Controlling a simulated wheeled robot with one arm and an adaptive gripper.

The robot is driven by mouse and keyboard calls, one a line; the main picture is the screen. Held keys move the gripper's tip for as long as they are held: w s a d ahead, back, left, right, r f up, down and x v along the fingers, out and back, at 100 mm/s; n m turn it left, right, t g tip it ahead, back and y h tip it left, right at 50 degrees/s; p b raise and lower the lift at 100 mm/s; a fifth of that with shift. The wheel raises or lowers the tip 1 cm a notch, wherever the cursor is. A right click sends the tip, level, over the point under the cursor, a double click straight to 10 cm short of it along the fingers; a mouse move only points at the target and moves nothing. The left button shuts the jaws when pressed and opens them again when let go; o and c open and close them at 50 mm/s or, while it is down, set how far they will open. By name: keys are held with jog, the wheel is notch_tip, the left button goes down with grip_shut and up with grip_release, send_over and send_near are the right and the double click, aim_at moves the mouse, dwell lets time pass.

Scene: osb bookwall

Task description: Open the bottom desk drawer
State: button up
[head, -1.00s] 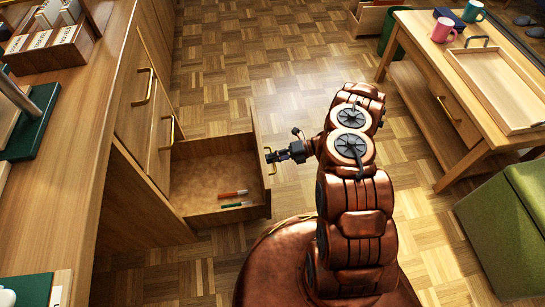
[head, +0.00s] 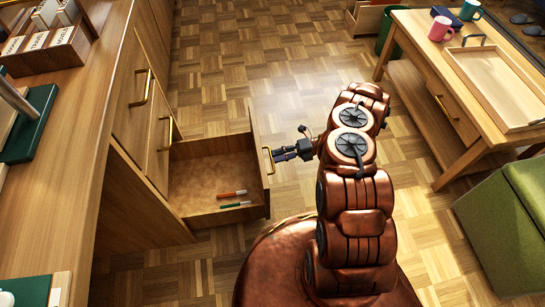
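The bottom desk drawer (head: 205,163) stands well out from the wooden desk (head: 112,128) in the head view, its inside showing. A red pen (head: 232,194) and a green pen (head: 236,205) lie in it. Its brass handle (head: 267,160) is on the front panel, facing right. My gripper (head: 277,155) is just right of that handle, with its fingers pointing left at it. A small gap seems to part the fingertips from the handle. The fingers are too small to tell open from shut.
Two closed fronts with brass handles (head: 142,87) are on the desk beside the open drawer. A wooden table (head: 420,75) with a tray (head: 497,85) and mugs stands at right. A green upholstered seat (head: 490,225) is at lower right. Parquet floor is clear behind the drawer.

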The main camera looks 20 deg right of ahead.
jog(key=v, duration=0.9)
jog(key=shift+a, duration=0.1)
jog(key=a+r+n+g+h+p, duration=0.1)
jog(key=a+r+n+g+p, duration=0.4)
jog(key=r, duration=1.2)
jog(key=a+r+n+g+h+p, duration=0.1)
jog(key=a+r+n+p, duration=0.7)
jog(key=r, duration=0.8)
jog(key=s+a+r+n+g+h+p, duration=0.1)
jog(key=s+a+r+n+h+p, duration=0.2)
jog(key=r, duration=0.4)
jog(key=s+a+r+n+p, duration=0.1)
jog(key=s+r+n+p, duration=0.1)
jog(key=s+r+n, duration=0.3)
jog(key=s+a+r+n+g+h+p, duration=0.1)
jog(key=a+r+n+h+p, duration=0.15)
jog(key=r, duration=0.55)
jog(key=s+d+r+n+t+h+p, duration=0.2)
jog(key=s+d+r+n+h+p, duration=0.1)
jog(key=s+r+n+p, duration=0.4)
jog(key=s+d+r+n+t+h+p, duration=0.2)
jog(key=s+d+r+n+h+p, duration=0.2)
jog(key=s+r, duration=1)
jog(key=n+h+p, duration=0.1)
jog(key=n+p, duration=0.2)
jog(key=p, duration=0.2)
jog(key=shift+s, duration=0.35)
